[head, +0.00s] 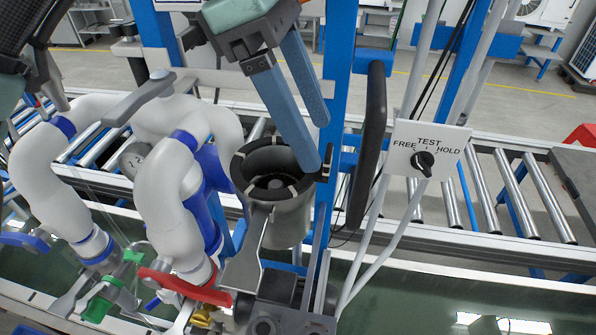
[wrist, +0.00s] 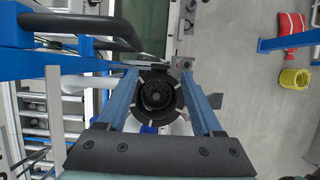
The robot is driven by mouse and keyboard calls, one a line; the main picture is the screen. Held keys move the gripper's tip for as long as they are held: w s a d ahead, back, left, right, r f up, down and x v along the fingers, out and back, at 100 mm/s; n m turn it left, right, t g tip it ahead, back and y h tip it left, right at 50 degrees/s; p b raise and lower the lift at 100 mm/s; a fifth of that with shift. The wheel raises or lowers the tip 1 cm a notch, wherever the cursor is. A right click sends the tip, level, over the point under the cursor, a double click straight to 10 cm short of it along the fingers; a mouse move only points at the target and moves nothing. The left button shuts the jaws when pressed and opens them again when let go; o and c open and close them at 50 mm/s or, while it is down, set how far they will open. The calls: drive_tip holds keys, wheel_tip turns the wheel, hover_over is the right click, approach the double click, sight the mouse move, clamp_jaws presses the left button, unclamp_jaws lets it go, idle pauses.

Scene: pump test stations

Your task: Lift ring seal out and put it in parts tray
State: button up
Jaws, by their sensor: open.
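A grey cylindrical pump housing (head: 284,222) stands upright with its mouth facing up. A black ring with several light marks sits around the mouth; I take it as the ring seal (head: 246,180), though I cannot clearly tell it from the housing's rim. It also shows in the wrist view (wrist: 140,101), between my fingers. My gripper (head: 316,146) has two long blue fingers, open and empty, slanting down above the right side of the mouth. In the wrist view the gripper (wrist: 158,73) has its fingers either side of the housing. I cannot make out a parts tray.
A black curved handle (head: 375,140) and a blue post stand right of the housing, close to my fingers. A TEST switch panel (head: 428,150) is further right. White pipes (head: 165,170) and a red lever (head: 183,287) crowd the left. A roller conveyor (head: 520,200) runs behind.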

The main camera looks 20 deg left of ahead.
sight(322, 175)
drive_tip(key=b+x, duration=0.1)
drive_tip(key=x, duration=0.2)
drive_tip(key=shift+f, duration=0.15)
drive_tip(key=c, duration=1)
drive_tip(key=shift+r, duration=0.25)
